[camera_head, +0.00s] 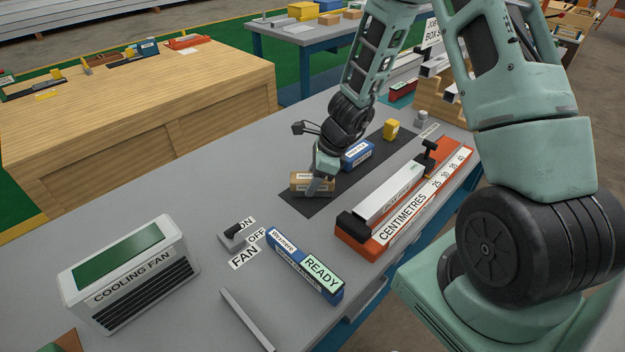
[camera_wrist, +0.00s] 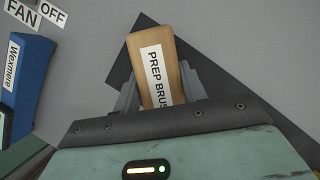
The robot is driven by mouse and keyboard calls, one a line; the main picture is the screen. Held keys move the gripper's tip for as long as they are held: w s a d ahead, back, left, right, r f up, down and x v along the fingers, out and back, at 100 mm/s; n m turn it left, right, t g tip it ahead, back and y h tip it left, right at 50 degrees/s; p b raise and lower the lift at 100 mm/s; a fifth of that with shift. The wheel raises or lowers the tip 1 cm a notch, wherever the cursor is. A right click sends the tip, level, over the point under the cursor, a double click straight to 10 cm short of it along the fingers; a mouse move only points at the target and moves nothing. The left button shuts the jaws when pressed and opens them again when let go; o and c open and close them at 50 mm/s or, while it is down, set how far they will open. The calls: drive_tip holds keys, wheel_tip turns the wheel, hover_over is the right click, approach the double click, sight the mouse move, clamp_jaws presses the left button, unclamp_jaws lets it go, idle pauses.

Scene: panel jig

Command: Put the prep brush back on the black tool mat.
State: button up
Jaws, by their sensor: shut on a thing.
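The prep brush is a wooden block with a white "PREP BRUSH" label; in the head view the brush (camera_head: 299,185) is at the near left end of the black tool mat (camera_head: 302,207). My gripper (camera_head: 318,184) is shut on it. In the wrist view the brush (camera_wrist: 151,38) stands between the two fingers of my gripper (camera_wrist: 157,92), its far end pointing up the picture. The mat (camera_wrist: 222,85) shows behind it, with one corner to the left of the brush. I cannot tell whether the brush touches the mat.
A blue labelled block (camera_head: 357,155) and a yellow block (camera_head: 391,129) are farther along the mat. An orange centimetre rule fixture (camera_head: 368,243) is to the right. A blue READY box (camera_head: 304,268), fan switch (camera_head: 233,237) and cooling fan (camera_head: 130,274) stand nearer. Grey bench lies clear left of the mat.

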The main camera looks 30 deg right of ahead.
drive_tip(key=shift+f, duration=0.2)
drive_tip(key=o, duration=0.9)
drive_tip(key=shift+r, duration=0.1)
drive_tip(key=shift+o, duration=0.2)
